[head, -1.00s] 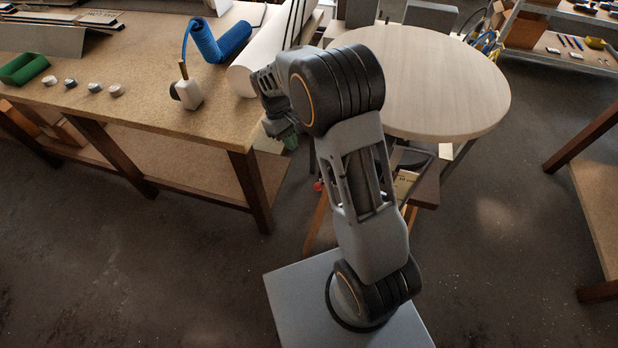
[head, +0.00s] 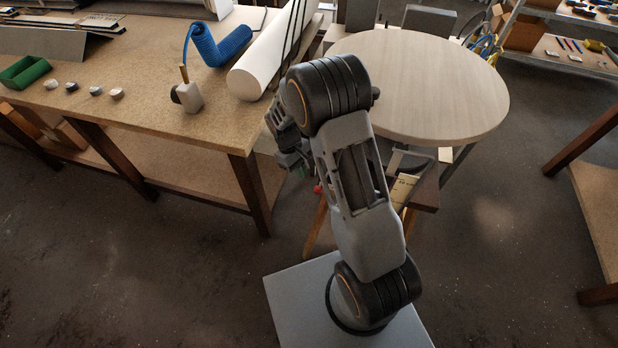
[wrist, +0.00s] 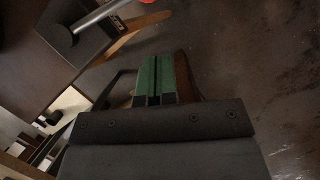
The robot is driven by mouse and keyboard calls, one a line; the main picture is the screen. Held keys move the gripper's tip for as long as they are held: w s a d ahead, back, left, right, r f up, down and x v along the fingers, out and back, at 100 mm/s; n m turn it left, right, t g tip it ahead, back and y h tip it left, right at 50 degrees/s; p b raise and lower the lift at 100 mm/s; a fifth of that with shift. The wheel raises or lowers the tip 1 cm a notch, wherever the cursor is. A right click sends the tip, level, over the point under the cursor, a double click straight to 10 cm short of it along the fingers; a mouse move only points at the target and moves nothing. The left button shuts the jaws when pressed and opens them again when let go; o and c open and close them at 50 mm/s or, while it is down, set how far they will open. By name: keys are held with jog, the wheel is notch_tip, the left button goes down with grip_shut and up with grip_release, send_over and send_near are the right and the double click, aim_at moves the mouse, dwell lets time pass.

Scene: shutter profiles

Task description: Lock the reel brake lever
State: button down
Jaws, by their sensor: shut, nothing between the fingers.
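A grey metal rod (wrist: 100,15) with a red end (wrist: 147,2) juts from a dark block at the top left of the wrist view; it looks like the brake lever. A small red spot, likely the same end, shows in the head view (head: 318,188) beside my gripper. My gripper's green fingers (wrist: 154,60) are together and empty in the wrist view, apart from the rod and below it in the picture. In the head view my gripper (head: 301,172) hangs by the table's corner, partly hidden by my arm. The reel itself is not clearly visible.
A workbench (head: 150,110) on the left carries a white roll (head: 262,62), a blue coiled hose (head: 220,45) and a green tray (head: 24,71). A round wooden table (head: 430,80) stands behind my arm. The floor in front is clear.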

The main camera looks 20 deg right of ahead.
jog(key=shift+s+d+f+p, duration=0.15)
jog(key=shift+s+d, duration=0.15)
jog(key=shift+s, duration=0.3)
jog(key=shift+s+d+p, duration=0.1)
jog(key=shift+s+d, duration=0.25)
jog(key=shift+s, duration=0.3)
jog(key=shift+s+d+f+p, duration=0.15)
jog(key=shift+s+d, duration=0.15)
jog(key=shift+s, duration=0.3)
jog(key=shift+d+r, duration=0.1)
